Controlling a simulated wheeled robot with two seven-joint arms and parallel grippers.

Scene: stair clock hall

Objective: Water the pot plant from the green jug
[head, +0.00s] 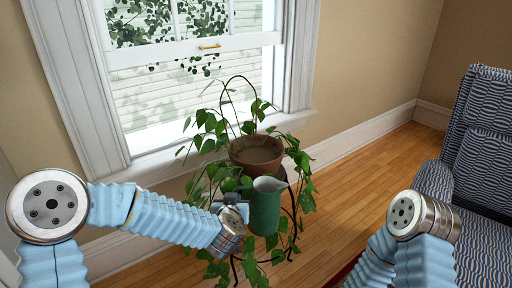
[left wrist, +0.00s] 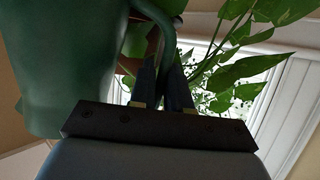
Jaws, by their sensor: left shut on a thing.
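The green jug (head: 265,208) is held upright in front of the pot plant, with its pale inside showing at the top. My left gripper (head: 241,208) is shut on the jug's handle at its left side. In the left wrist view the jug (left wrist: 75,60) fills the upper left and the gripper's fingers (left wrist: 163,88) close on the handle. The pot plant (head: 256,154) is a terracotta pot with brown soil, trailing leaves and a curved hoop. The jug overlaps the pot's lower front edge in the head view. My right gripper is out of view; only my right arm shows at the lower right.
The pot rests on a dark thin-legged stand (head: 291,208), mostly hidden by leaves. A window (head: 200,60) is behind it. A patterned armchair (head: 470,190) stands at the right. Wooden floor (head: 345,185) lies open between plant and chair.

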